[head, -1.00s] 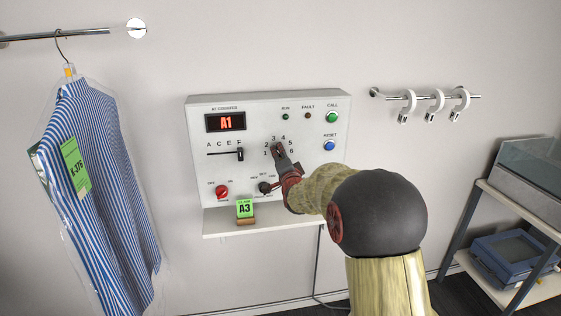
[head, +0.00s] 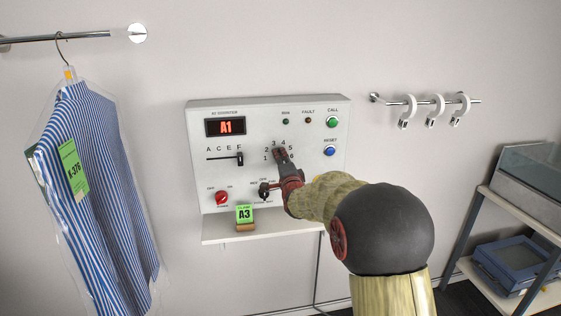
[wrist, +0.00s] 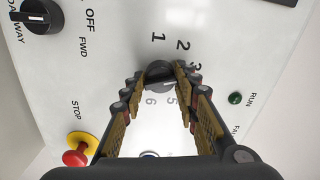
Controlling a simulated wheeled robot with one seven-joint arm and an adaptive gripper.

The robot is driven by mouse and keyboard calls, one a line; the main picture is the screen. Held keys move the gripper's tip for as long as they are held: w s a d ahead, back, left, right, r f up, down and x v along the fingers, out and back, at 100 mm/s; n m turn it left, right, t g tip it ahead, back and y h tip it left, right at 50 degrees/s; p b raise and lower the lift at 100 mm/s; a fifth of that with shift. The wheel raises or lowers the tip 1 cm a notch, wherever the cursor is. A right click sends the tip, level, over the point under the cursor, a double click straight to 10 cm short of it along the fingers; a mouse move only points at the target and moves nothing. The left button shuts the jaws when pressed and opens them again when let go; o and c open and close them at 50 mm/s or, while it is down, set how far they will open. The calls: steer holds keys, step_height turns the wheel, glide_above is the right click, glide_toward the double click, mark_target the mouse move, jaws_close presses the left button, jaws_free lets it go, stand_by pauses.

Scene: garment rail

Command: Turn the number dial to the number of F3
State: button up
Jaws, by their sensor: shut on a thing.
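The number dial (wrist: 160,74) is a small dark knob on the white control panel (head: 200,180). My gripper (wrist: 160,78) is shut on it, one finger on each side, in the wrist view. The numbers 1, 2, 3, 5 and 6 show around the dial; the fingers hide the rest. I cannot tell where its pointer stands. In the head view my gripper (head: 280,155) covers the dial. The red display (head: 226,127) reads A1. The green card (head: 244,213) on the shelf reads A3. The letter slider (head: 240,158) stands under F.
A red switch (head: 222,197) and a dark selector knob (head: 264,190) sit low on the panel. Green (head: 333,121) and blue (head: 329,151) buttons are at its right. A striped shirt (head: 95,190) hangs left. A red stop button (wrist: 76,156) is near my left finger in the wrist view.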

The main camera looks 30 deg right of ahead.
steer(key=o, duration=1.2)
steer(key=shift+c, duration=0.2)
steer(key=v, duration=1.2)
